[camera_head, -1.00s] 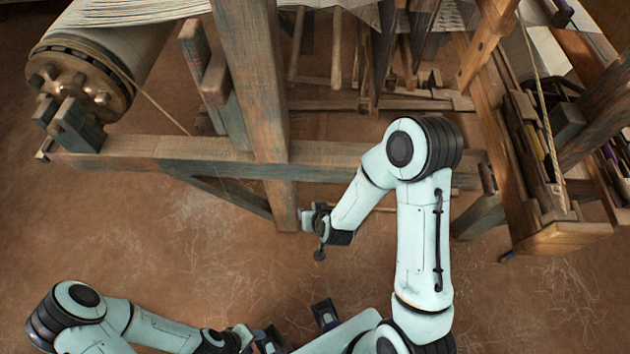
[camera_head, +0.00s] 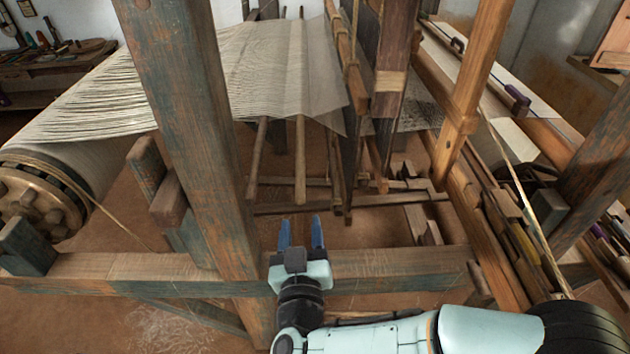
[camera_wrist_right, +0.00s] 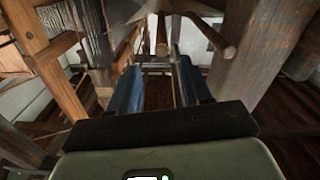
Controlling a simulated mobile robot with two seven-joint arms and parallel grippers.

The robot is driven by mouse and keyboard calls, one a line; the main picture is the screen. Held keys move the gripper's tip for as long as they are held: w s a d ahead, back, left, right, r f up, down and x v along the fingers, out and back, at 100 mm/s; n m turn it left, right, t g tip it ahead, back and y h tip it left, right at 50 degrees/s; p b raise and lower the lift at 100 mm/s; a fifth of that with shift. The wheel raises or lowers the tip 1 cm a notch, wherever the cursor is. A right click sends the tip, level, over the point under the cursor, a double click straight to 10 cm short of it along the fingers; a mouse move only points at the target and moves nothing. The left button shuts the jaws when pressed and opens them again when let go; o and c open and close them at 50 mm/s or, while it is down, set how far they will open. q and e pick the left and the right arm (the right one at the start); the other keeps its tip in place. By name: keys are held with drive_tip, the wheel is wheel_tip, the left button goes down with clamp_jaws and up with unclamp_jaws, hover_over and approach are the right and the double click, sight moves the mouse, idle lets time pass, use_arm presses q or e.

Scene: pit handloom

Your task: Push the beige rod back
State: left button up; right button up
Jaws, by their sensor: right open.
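My right gripper (camera_head: 301,234) is open and empty, its two blue fingers pointing away toward the loom. A pale beige rod (camera_head: 300,160) hangs below the warp sheet, just beyond the fingertips in the head view and in line with their gap. A second, browner rod (camera_head: 257,155) hangs to its left. In the right wrist view, one rod (camera_wrist_right: 161,42) shows nearly end-on between the fingers (camera_wrist_right: 160,85), apart from them. Another rod (camera_wrist_right: 212,37) slants at upper right. I cannot tell the exact distance to the rods. My left gripper is out of view.
A thick loom post (camera_head: 185,120) stands close to the left of my right gripper. A horizontal beam (camera_head: 400,270) runs beneath the gripper. Warp threads (camera_head: 265,60) spread above the rods. Wooden treadles (camera_head: 415,195) lie low beyond the beam, to the right.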

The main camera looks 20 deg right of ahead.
sight(299, 184)
drive_tip(key=x, duration=1.2)
drive_tip(key=shift+w+f, duration=0.1)
drive_tip(key=shift+w, duration=0.3)
drive_tip(key=shift+a+p, duration=0.1)
drive_tip(key=shift+p, duration=0.2)
clamp_jaws()
